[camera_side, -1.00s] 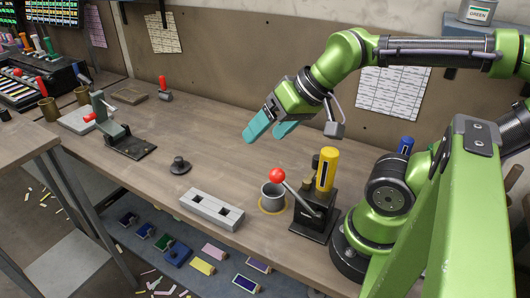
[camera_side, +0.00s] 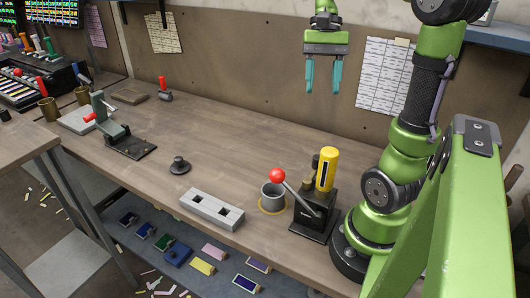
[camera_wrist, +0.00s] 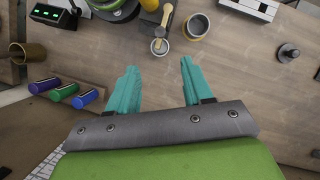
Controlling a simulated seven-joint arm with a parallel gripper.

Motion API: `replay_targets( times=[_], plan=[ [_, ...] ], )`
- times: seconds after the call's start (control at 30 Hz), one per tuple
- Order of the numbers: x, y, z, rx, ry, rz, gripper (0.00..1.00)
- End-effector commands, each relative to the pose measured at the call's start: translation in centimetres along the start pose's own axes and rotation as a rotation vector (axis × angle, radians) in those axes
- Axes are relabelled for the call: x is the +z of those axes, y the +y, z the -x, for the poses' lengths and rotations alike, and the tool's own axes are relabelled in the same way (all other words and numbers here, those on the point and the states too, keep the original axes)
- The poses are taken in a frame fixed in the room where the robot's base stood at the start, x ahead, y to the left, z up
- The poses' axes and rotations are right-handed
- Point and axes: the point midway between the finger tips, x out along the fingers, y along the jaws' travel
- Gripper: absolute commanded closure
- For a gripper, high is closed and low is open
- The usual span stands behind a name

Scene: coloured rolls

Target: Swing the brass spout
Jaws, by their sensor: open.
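A dark dispenser stand (camera_side: 313,215) with a yellow cylinder (camera_side: 327,169) and a red-ball lever (camera_side: 277,176) stands on the bench near my base. A small brass part (camera_side: 309,184) shows beside the cylinder, partly hidden by it and the lever. In the wrist view, a brass-coloured arm, seemingly the spout (camera_wrist: 166,19), ends in a round grey piece. A grey cup (camera_side: 272,194) on a brass ring stands left of the stand. My gripper (camera_side: 322,88) is open and empty, pointing down, high above the bench's rear. In the wrist view its fingers (camera_wrist: 160,70) are apart, below the spout in the picture.
A pale block with square holes (camera_side: 212,209) and a dark knobbed disc (camera_side: 180,166) lie further left. A lever press (camera_side: 120,131) stands beyond them. Green, purple and blue rolls (camera_wrist: 62,92) show in the wrist view.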

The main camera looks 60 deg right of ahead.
Motion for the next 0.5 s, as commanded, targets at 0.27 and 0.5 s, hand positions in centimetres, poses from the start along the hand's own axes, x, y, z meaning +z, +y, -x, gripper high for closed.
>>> replay_targets(
  times=[0.27,0.5],
  plan=[
    [0.1,0.0,-4.9,0.001,-0.004,0.002,0.50],
    [0.1,0.0,-10.2,0.001,-0.002,0.001,0.50]
  ],
)
